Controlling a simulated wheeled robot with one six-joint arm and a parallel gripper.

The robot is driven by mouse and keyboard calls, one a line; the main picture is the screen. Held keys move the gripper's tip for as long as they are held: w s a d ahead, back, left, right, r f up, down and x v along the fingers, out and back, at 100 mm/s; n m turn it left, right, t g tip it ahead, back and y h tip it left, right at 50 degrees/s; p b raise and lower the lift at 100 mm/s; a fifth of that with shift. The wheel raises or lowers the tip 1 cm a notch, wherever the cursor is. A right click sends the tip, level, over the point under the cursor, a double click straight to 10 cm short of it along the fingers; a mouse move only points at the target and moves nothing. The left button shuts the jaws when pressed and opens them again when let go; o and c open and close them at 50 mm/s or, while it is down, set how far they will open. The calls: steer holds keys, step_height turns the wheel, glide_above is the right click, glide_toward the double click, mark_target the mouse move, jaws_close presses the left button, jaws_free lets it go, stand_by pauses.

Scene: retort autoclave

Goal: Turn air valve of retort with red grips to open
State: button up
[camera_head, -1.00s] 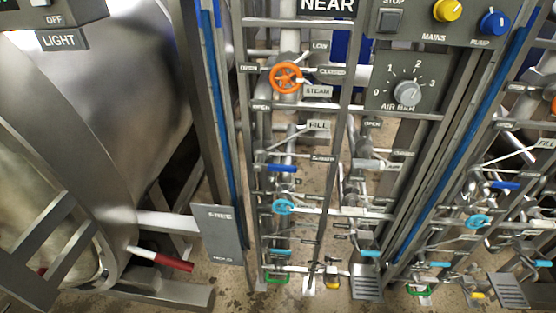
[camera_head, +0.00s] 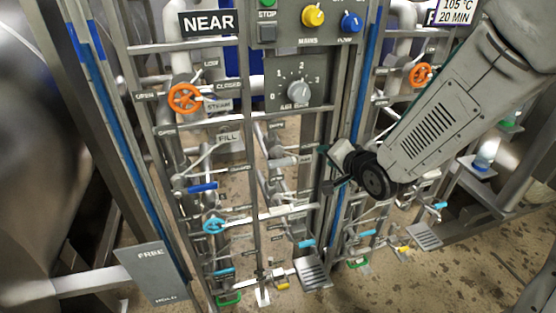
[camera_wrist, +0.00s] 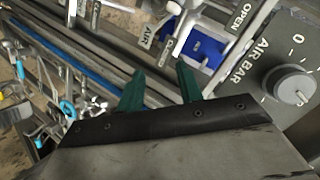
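My gripper (camera_head: 328,168) is in front of the valve frame, at the right post of the NEAR panel. In the wrist view its two green fingers (camera_wrist: 160,84) stand apart with nothing between them. An AIR label (camera_wrist: 148,40) shows just past the fingertips, with a CLOSED label beside it and an OPEN label (camera_wrist: 243,17) further right. Pale metal valve parts (camera_wrist: 190,22) lie between these labels; the lever's exact position is hard to tell. In the head view the small fittings below the AIR BAR gauge (camera_head: 298,90) are left of my gripper. No red grips show now.
The NEAR sign (camera_head: 208,22) tops the frame. A second orange wheel (camera_head: 420,75) is on the right. Posts and pipes crowd the space; floor is free at lower right.

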mark_target(285, 165)
steer(key=a+f+m+y, duration=0.1)
steer(key=a+y, duration=0.1)
steer(key=a+f+m+t+y, duration=0.1)
steer(key=a, duration=0.2)
steer(key=s+a+f+m+t+y, duration=0.1)
steer(key=a+f+y, duration=0.1)
steer(key=shift+a+y, duration=0.25)
steer(key=shift+y, duration=0.05)
steer(key=shift+s+a+y, duration=0.25)
steer(key=shift+a+y, duration=0.05)
steer(key=shift+a, duration=0.15)
steer(key=shift+m, duration=0.3)
steer(key=x, duration=0.7)
steer(key=shift+w+a+r, duration=0.1)
steer(key=shift+w+a, duration=0.1)
steer(key=shift+c, duration=0.3)
jaws_close()
